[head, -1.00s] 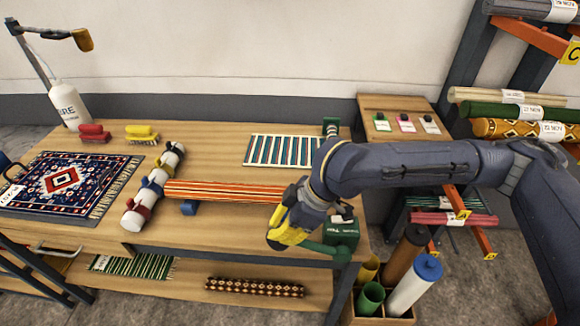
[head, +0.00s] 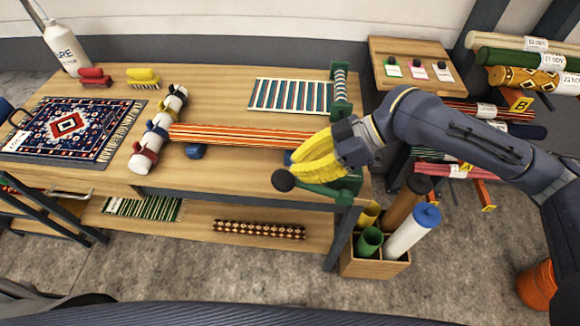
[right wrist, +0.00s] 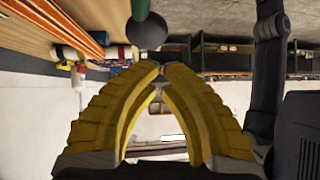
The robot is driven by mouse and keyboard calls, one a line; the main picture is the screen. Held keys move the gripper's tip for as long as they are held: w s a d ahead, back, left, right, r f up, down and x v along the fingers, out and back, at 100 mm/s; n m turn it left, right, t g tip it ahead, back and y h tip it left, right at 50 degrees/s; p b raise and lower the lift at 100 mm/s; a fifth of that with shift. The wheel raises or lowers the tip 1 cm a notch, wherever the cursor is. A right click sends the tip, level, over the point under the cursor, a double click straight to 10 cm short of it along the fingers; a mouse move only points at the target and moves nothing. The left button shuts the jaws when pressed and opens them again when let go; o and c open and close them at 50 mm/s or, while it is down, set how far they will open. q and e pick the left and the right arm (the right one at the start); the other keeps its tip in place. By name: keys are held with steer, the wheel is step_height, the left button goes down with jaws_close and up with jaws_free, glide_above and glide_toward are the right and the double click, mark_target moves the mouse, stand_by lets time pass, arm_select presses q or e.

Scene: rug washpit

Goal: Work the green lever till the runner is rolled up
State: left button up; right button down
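The green lever (head: 326,190) reaches left from the green stand at the table's front right corner and ends in a dark round knob (head: 283,180). The knob also shows in the right wrist view (right wrist: 147,30), just beyond the fingertips and not between them. My right gripper (head: 296,170) has yellow fingers, and their tips meet, with nothing seen between them. It is close above and beside the lever; contact cannot be told. The orange striped runner (head: 240,134) lies stretched out to the right from the white roller (head: 158,130); its right end is hidden behind my gripper. My left gripper is not in view.
A patterned rug (head: 70,125) lies at left, and a blue striped mat (head: 290,95) at the back. A wooden box (head: 375,266) of tubes stands below the right corner. The table (head: 220,185) is bare in front of the runner.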

steer(key=w+d+r+t+y, duration=0.1)
steer(key=d+r+y, duration=0.2)
steer(key=d, duration=0.5)
steer(key=shift+d+r+t+y, duration=0.3)
steer(key=shift+r, duration=0.25)
steer(key=shift+a, duration=0.1)
glide_above(289, 178)
steer(key=d, duration=0.2)
step_height(289, 178, down, 3)
steer(key=shift+s+d+f, duration=0.1)
steer(key=shift+f, duration=0.1)
steer(key=shift+a+f, duration=0.55)
steer(key=shift+f, duration=0.35)
steer(key=shift+a+f, duration=0.2)
steer(key=shift+f, duration=0.35)
steer(key=shift+a+f, duration=0.2)
steer(key=shift+f, duration=0.3)
steer(key=shift+a+f, duration=0.1)
